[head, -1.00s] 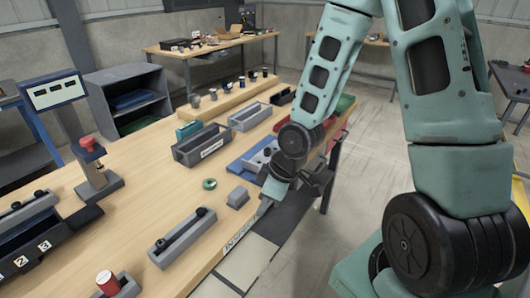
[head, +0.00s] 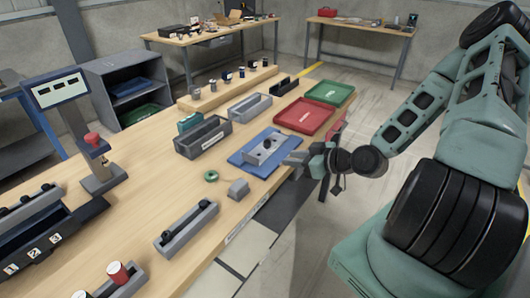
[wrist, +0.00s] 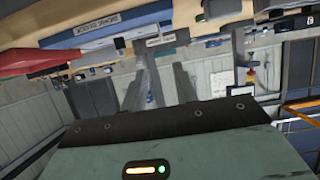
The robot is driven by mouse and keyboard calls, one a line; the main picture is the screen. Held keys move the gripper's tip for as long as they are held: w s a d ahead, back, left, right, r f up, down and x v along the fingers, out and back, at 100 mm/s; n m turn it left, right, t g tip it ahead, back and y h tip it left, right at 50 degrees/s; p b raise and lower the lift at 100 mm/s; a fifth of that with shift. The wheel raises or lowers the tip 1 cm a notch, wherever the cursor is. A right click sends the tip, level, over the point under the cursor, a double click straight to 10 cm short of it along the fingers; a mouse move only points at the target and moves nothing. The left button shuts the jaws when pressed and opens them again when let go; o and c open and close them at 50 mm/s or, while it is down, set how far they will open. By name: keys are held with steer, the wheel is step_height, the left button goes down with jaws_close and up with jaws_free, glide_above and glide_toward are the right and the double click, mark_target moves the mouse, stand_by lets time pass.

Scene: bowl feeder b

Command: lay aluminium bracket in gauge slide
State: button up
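A grey metal fixture (head: 263,151) with a dark knob, apparently the gauge, sits on a blue mat (head: 241,160) near the table's front edge. The blue mat edge with lettering also shows in the wrist view (wrist: 95,30). My gripper (head: 297,160) is just right of the fixture, with its fingers pointing left towards the mat. In the wrist view my gripper's two fingers (wrist: 163,72) stand apart, and I see nothing between them. I cannot clearly make out the aluminium bracket in either view.
A red tray (head: 304,117) and a green tray (head: 330,92) lie beyond the mat. A small grey block (head: 238,189) and green ring (head: 211,176) lie left of it. A dark labelled bin (head: 204,138) stands behind. Open floor lies right of the table.

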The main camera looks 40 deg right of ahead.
mark_target(252, 157)
steer(key=b+x, duration=0.3)
steer(key=b, duration=0.2)
steer(key=b+x, duration=0.3)
steer(key=b, duration=0.1)
steer(key=shift+f+b, duration=0.4)
steer(key=x, duration=0.3)
steer(key=shift+w+a+r+p, duration=0.2)
steer(key=shift+w+a+p, duration=0.05)
steer(key=shift+w+p, duration=0.15)
steer(key=shift+p+x, duration=0.55)
steer(key=shift+x, duration=2.45)
steer(key=shift+s+f, duration=0.1)
steer(key=shift+f, duration=0.05)
jaws_close()
